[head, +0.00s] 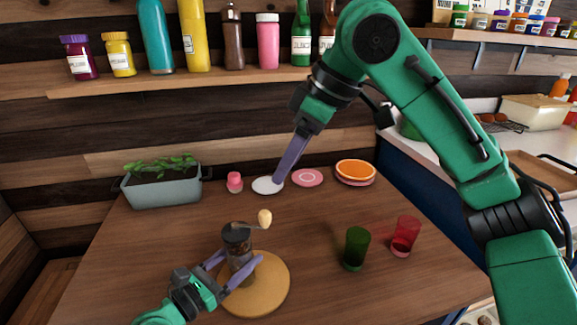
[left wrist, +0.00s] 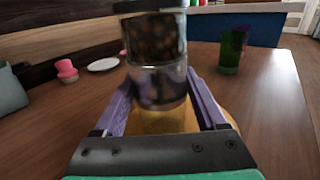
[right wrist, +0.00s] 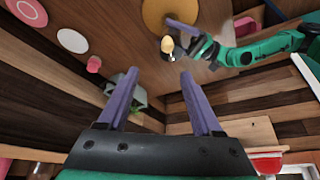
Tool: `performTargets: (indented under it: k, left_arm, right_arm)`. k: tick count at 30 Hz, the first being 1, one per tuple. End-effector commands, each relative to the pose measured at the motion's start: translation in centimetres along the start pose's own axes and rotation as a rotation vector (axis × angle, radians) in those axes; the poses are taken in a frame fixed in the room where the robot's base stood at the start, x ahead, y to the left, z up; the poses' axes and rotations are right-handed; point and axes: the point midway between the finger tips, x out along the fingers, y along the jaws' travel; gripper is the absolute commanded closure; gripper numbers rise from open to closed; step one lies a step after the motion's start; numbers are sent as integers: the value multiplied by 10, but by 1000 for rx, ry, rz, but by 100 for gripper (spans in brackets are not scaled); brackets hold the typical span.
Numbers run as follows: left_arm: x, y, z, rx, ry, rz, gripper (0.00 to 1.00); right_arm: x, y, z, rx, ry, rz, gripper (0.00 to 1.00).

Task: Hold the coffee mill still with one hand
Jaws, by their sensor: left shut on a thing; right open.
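The coffee mill (head: 237,245) is a dark-topped cylinder with a clear lower part, a crank and a pale knob (head: 265,217). It stands upright on a round wooden board (head: 270,291) on the table. My left gripper (head: 235,267) is shut on the mill, with a purple finger on each side. In the left wrist view the mill (left wrist: 158,55) stands between the fingers, its top cut off. My right gripper (head: 281,180) is high over the back of the table, open and empty. In the right wrist view its fingers (right wrist: 157,90) are apart, with the knob (right wrist: 167,45) beyond them.
A green glass (head: 356,247) and a red glass (head: 405,236) stand right of the board. A planter (head: 162,187), a small pink item (head: 234,182), a white saucer (head: 267,185) and plates (head: 355,171) line the back. Bottles and jars fill a shelf (head: 190,80) above.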

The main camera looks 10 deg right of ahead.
Motion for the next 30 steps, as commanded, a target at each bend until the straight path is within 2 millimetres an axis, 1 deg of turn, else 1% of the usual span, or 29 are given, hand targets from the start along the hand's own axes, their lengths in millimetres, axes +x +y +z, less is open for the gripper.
performTargets:
  k: [1, 3, 5, 8, 15, 19, 21, 23, 30]
  left_arm:
    - [0, 0, -3, -1, 6, 0, 100]
    - [0, 0, -3, -1, 6, 0, 100]
    - [0, 0, -3, -1, 6, 0, 100]
    - [0, 0, -3, -1, 5, 0, 100]
    - [0, 0, -2, -1, 5, 0, 100]
    - [0, 0, -2, -1, 5, 0, 100]
    - [0, 0, -2, -1, 5, 0, 100]
    - [0, 0, -2, -1, 5, -1, 100]
    - [0, 0, -2, -1, 4, 0, 100]
  right_arm:
    - [4, -9, 2, -26, -32, -2, 34]
    - [9, -13, 4, -38, -56, -6, 34]
    - [15, -14, 5, -40, -60, -8, 34]
    - [32, -14, 6, -38, -59, -10, 34]
    - [90, -14, 10, -36, -58, -10, 34]
    - [113, -14, 10, -35, -55, -9, 34]
    - [121, -14, 10, -35, -54, -9, 34]
    - [125, -14, 10, -35, -53, -8, 34]
    - [127, -14, 10, -36, -51, -8, 34]
